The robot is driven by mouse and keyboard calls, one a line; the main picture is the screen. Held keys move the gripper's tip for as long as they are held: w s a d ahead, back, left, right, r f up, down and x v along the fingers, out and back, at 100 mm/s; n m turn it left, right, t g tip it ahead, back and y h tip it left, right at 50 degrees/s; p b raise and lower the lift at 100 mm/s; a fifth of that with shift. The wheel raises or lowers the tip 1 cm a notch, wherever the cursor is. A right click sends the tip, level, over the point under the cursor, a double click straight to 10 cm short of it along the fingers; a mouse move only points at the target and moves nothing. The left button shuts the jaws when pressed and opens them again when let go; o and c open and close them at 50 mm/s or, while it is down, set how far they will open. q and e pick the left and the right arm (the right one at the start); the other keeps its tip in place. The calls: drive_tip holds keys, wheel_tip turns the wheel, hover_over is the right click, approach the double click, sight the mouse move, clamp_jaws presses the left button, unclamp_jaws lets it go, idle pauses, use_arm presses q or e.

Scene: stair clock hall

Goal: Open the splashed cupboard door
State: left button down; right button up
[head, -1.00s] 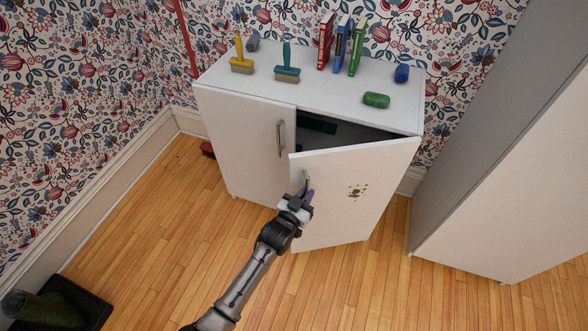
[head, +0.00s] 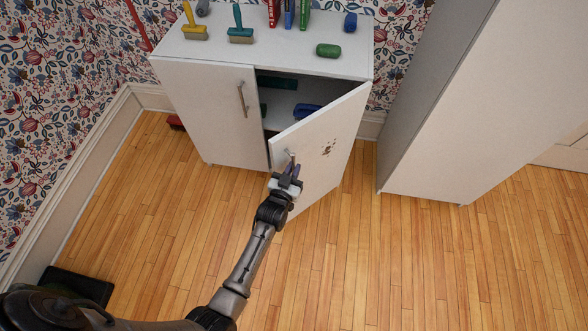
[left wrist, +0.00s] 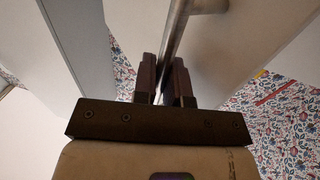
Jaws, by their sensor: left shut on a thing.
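The white cupboard (head: 215,110) stands against the papered wall. Its right door, the splashed cupboard door (head: 330,135), has brown splashes on its face and stands partly open, swung out on its right edge. My left gripper (head: 290,168) is at the free edge side of this door, shut on its metal bar handle (head: 292,158). In the left wrist view the handle (left wrist: 178,35) runs between the two fingers (left wrist: 166,80). The left door with its own handle (head: 242,99) is closed. My right gripper is not in view.
Brushes (head: 240,35), books and a green roll (head: 328,50) sit on the cupboard top. A blue thing (head: 307,111) shows inside. A tall white cabinet (head: 440,110) stands to the right. A dark tray (head: 78,286) lies at lower left. The floor in front is clear.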

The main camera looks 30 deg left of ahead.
use_arm(q)
drive_tip(key=shift+f, duration=0.1)
drive_tip(key=c, duration=1.2)
unclamp_jaws()
drive_tip(key=shift+w+d, duration=0.1)
drive_tip(key=shift+w, duration=0.05)
drive_tip(key=s+p, duration=0.1)
drive_tip(key=s, duration=0.3)
drive_tip(key=s+d+p, duration=0.1)
drive_tip(key=s, duration=0.4)
drive_tip(key=s+d+p, duration=0.1)
drive_tip(key=s+p, duration=0.1)
drive_tip(key=s, duration=0.2)
drive_tip(key=shift+s, duration=0.4)
